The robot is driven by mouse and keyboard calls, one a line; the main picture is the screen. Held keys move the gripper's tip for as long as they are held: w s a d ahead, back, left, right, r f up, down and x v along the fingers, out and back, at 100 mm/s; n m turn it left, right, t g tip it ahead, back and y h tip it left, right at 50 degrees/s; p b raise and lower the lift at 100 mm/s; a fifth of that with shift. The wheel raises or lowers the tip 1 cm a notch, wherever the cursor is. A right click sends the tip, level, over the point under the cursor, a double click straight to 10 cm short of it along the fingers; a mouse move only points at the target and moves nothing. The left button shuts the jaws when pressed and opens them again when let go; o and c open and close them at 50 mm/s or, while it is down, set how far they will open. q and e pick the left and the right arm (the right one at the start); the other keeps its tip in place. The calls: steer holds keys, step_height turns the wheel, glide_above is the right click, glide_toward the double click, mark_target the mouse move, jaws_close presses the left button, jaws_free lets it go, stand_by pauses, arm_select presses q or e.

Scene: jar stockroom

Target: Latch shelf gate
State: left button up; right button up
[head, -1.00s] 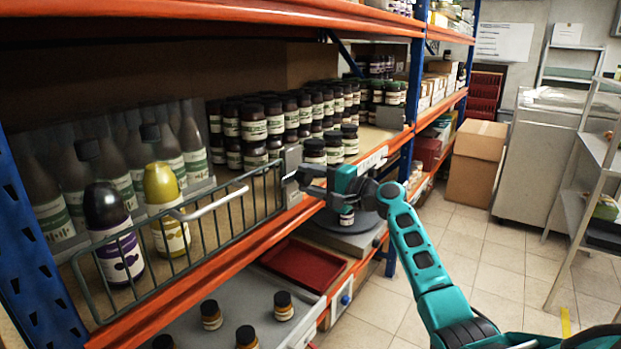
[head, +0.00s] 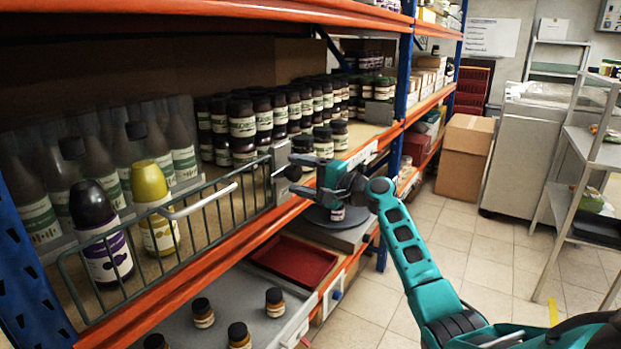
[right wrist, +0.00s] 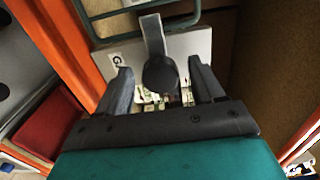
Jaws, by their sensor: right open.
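The shelf gate (head: 222,215) is a dark green wire basket panel with a pale handle bar (head: 203,201). It stands upright along the front edge of the middle shelf. At its right end is a grey latch plate (head: 281,160), which also shows in the right wrist view (right wrist: 190,45). A grey latch lever with a dark round knob (right wrist: 160,73) stands in front of the plate. My right gripper (right wrist: 162,82) is open, with one finger on each side of the knob. Contact cannot be told. In the head view my right gripper (head: 300,175) is at the latch. My left gripper is out of view.
Behind the gate stand a dark bottle (head: 102,235), a yellow bottle (head: 156,208) and several grey bottles. Dark jars (head: 243,125) crowd the shelf beyond. Below are a red tray (head: 292,262) and small jars. The aisle floor (head: 440,240) at right is clear.

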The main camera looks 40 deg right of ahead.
steer(key=b+v, duration=0.1)
steer(key=v, duration=1.1)
steer(key=shift+s, duration=0.35)
steer(key=shift+f, duration=0.1)
steer(key=s+a+f+n+g+h, duration=0.2)
steer(key=a+f, duration=0.2)
steer(key=f, duration=0.5)
steer(key=s+a+f+n+g+h, duration=0.1)
steer(key=s+a+f+n, duration=0.15)
steer(key=f, duration=0.55)
steer(key=s+a+f+n+g+h, duration=0.2)
steer(key=a+f, duration=0.2)
steer(key=f, duration=0.5)
steer(key=s+a+f+n, duration=0.3)
steer(key=s+a+n, duration=0.2)
steer(key=s+a, duration=0.2)
steer(key=s+a+f+n, duration=0.4)
steer(key=s+a, duration=0.3)
steer(key=a, duration=0.2)
steer(key=shift+s+a+n+g, duration=0.2)
steer(key=shift+a+n+g, duration=0.05)
steer(key=shift+n+g, duration=0.15)
steer(key=shift+f, duration=0.15)
